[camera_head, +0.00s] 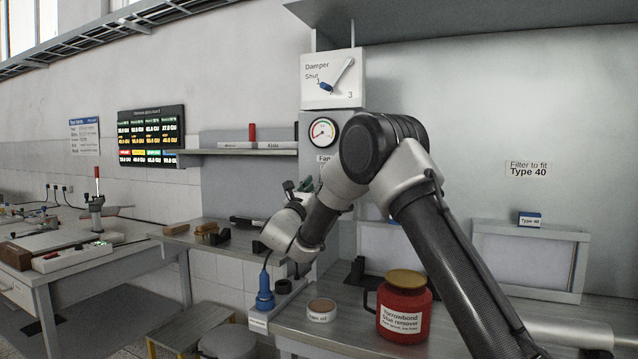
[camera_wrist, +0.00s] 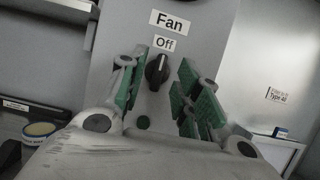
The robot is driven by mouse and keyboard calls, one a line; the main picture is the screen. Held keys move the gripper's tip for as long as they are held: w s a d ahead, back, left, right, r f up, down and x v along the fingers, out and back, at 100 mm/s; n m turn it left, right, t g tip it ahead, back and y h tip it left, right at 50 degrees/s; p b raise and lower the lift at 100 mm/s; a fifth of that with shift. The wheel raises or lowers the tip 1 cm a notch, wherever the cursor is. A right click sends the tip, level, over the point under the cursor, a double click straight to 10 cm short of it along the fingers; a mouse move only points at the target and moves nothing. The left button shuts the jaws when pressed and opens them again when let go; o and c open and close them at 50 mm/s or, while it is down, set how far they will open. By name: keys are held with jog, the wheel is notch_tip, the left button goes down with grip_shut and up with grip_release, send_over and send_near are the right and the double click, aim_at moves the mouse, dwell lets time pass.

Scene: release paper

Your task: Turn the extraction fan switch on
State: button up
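In the wrist view a black rotary switch (camera_wrist: 156,72) is on a grey panel (camera_wrist: 112,45), under a "Fan" label (camera_wrist: 172,22) and an "Off" label (camera_wrist: 164,44). Its knob stands close to upright, tilted slightly right at the top. My gripper (camera_wrist: 160,90) is open, with green finger pads to the left and right of the knob. I see no contact with it. In the head view my gripper (camera_head: 303,187) is in front of the panel, below the partly covered Fan label (camera_head: 322,158); the arm and gripper hide the switch there.
A round gauge (camera_head: 322,132) and a damper panel (camera_head: 333,80) are above. A red glue remover jar (camera_head: 404,308), a small round tin (camera_head: 321,309) and a blue tool (camera_head: 265,293) stand on the bench below my arm. A shelf (camera_head: 240,152) is to the left.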

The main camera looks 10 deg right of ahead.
jog(key=shift+x, duration=1.65)
jog(key=shift+d, duration=0.1)
jog(key=c, duration=0.7)
jog(key=shift+o, duration=0.2)
